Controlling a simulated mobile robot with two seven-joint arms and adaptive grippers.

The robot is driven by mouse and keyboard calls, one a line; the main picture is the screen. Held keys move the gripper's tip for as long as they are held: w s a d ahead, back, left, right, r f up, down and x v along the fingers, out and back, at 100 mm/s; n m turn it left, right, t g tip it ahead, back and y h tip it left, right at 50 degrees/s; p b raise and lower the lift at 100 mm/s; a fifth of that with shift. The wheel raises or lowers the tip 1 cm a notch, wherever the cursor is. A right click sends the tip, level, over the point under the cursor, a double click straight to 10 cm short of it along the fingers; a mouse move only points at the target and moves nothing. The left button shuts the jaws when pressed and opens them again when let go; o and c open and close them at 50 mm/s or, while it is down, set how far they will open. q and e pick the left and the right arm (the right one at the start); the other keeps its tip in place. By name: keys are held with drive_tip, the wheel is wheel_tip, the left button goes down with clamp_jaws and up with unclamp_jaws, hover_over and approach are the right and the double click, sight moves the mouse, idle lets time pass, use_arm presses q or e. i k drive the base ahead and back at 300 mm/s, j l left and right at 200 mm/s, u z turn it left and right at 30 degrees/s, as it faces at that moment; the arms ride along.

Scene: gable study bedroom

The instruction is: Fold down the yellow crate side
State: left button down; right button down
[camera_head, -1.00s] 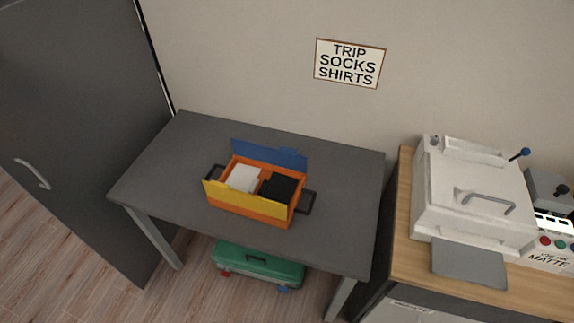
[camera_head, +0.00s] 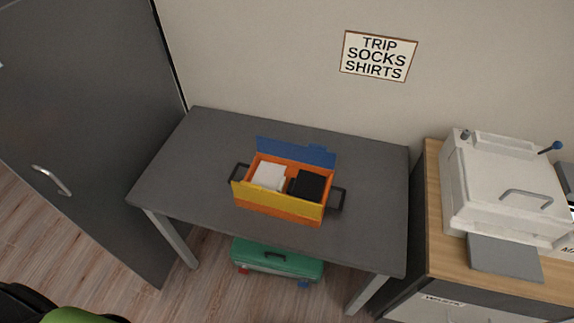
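An orange crate (camera_head: 285,212) stands on the dark grey table. Its yellow side (camera_head: 276,200) faces me along the front and stands up, leaning slightly outward. Its blue side (camera_head: 296,152) stands up at the back. Inside, a white folded stack (camera_head: 269,177) is at the left and a black folded stack (camera_head: 308,185) at the right. A dark handle (camera_head: 337,198) sticks out at the right end, another at the left end. Neither of my grippers is in view.
The grey table (camera_head: 375,177) has bare room on both sides of the crate. A green suitcase (camera_head: 276,262) lies on the floor below. A wooden-topped cabinet (camera_head: 436,207) with a white press (camera_head: 506,185) stands right. A dark door (camera_head: 75,110) is left. A sign (camera_head: 378,56) hangs above.

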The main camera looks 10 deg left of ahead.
sight(245, 190)
drive_tip(key=j+z, duration=0.3)
drive_tip(key=j, duration=0.5)
drive_tip(key=k+j+z, duration=0.1)
drive_tip(key=j+z, duration=0.2)
drive_tip(key=j, duration=0.45)
